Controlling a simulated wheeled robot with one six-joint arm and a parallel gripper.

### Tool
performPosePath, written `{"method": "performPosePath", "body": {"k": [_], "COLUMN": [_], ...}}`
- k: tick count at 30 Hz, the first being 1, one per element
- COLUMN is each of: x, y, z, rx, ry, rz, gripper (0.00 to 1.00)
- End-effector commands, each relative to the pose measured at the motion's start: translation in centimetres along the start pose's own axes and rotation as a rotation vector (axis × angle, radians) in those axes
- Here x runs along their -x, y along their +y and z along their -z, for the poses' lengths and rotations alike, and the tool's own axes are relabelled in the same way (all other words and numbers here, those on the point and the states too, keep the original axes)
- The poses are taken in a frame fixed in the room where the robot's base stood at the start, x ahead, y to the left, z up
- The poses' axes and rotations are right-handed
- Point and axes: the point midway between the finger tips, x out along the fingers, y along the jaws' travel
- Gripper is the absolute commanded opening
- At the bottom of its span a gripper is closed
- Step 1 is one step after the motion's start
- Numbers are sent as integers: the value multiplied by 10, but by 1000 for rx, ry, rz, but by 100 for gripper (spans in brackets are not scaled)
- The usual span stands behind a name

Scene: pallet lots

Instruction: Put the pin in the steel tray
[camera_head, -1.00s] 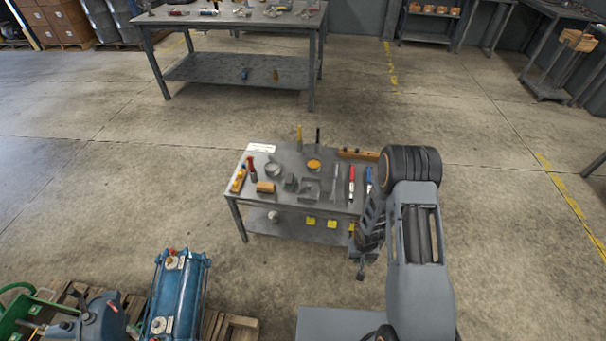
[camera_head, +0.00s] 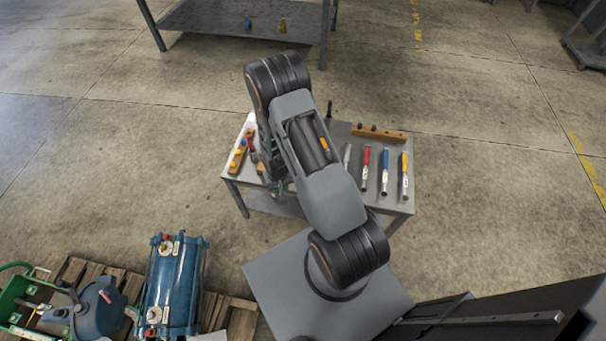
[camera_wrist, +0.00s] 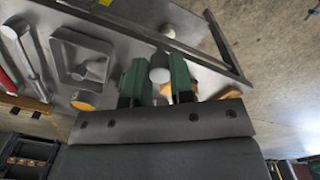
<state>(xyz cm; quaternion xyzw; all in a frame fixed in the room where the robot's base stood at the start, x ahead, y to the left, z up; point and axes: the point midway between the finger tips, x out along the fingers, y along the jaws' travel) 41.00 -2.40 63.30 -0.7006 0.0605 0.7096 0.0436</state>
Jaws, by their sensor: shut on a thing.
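My gripper (camera_wrist: 158,82) has green fingers and is shut on the pin (camera_wrist: 159,66), a short grey cylinder with a rounded end, in the wrist view. The steel tray (camera_wrist: 56,52), a small square grey tray with a raised rim, lies on the small table left of my gripper in the wrist view. The pin is apart from the tray. In the head view my arm hides the gripper, the pin and the tray.
The small table (camera_head: 398,205) also holds red, blue and yellow handled tools (camera_head: 385,172), a wooden rail (camera_head: 380,133) and a yellow-and-wood item (camera_head: 239,154). A pallet with a blue machine (camera_head: 175,285) stands at lower left. Open floor surrounds the table.

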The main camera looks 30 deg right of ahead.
Motion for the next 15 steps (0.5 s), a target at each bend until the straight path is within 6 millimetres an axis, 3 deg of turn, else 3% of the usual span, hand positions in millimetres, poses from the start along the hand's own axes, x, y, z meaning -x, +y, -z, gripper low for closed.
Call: {"method": "performPosePath", "body": {"k": [1, 6, 15], "x": [-4, 19, 45], "y": [12, 45, 75], "z": [3, -10, -56], "rx": [-71, -316, -662], "ry": [5, -18, -50], "rz": [4, 17, 42], "gripper": [0, 0, 0]}}
